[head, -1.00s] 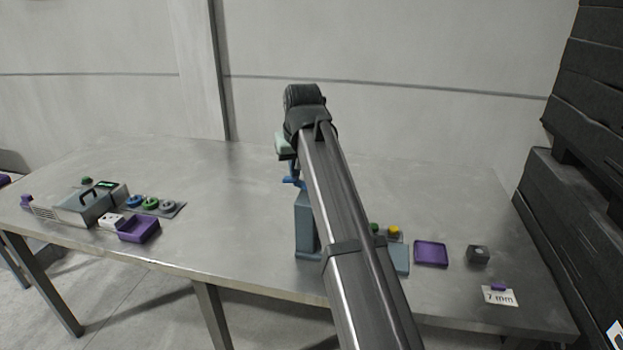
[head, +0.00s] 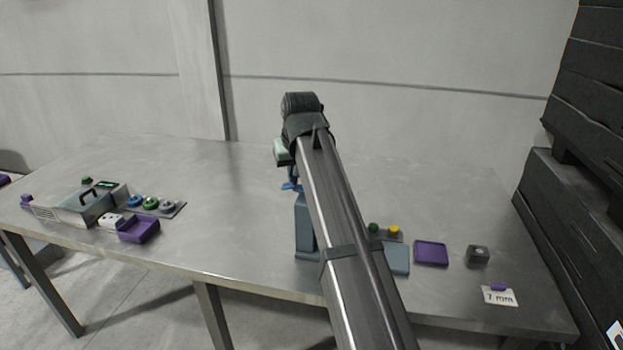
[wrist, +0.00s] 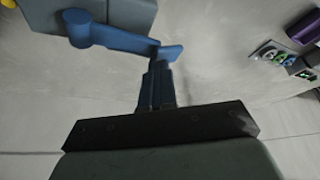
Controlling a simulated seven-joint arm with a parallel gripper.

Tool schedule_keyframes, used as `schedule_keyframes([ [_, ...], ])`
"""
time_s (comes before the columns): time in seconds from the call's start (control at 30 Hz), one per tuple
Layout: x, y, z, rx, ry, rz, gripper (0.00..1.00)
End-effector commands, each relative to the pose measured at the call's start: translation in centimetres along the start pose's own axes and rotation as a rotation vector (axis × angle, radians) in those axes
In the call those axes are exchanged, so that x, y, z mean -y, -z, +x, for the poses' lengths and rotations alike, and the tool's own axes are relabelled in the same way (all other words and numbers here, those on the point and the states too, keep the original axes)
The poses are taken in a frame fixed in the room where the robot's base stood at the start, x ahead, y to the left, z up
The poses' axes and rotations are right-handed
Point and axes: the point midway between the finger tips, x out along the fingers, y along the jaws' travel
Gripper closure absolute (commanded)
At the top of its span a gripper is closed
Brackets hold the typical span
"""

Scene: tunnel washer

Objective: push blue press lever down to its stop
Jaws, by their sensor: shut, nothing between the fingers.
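The blue press lever (head: 290,186) shows in the head view beside the top of the grey-blue press (head: 305,232), partly behind my arm. In the wrist view the lever (wrist: 118,38) runs from a round pivot on the press (wrist: 125,12) to a flat end pad. My gripper (wrist: 162,65) is shut and empty, with its fingertips at the lever's end pad. They look to be touching it or very close; the exact contact cannot be told. In the head view my gripper (head: 290,170) points down just above the lever, its fingers mostly hidden.
Right of the press are a green and a yellow button (head: 393,230), a purple tray (head: 431,253), a dark block (head: 478,254) and a "7 mm" card (head: 500,297). A grey device (head: 82,207) and a purple bin (head: 139,230) stand at left. The table's middle is clear.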

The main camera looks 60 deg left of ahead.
Motion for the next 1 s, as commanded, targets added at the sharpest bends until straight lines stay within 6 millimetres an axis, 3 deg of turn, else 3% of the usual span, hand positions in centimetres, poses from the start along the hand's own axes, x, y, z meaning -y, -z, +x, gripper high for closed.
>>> schedule_keyframes([
  [1.0, 0.0, -0.6, 1.5, 0.002, -0.002, 0.000, 1.00],
])
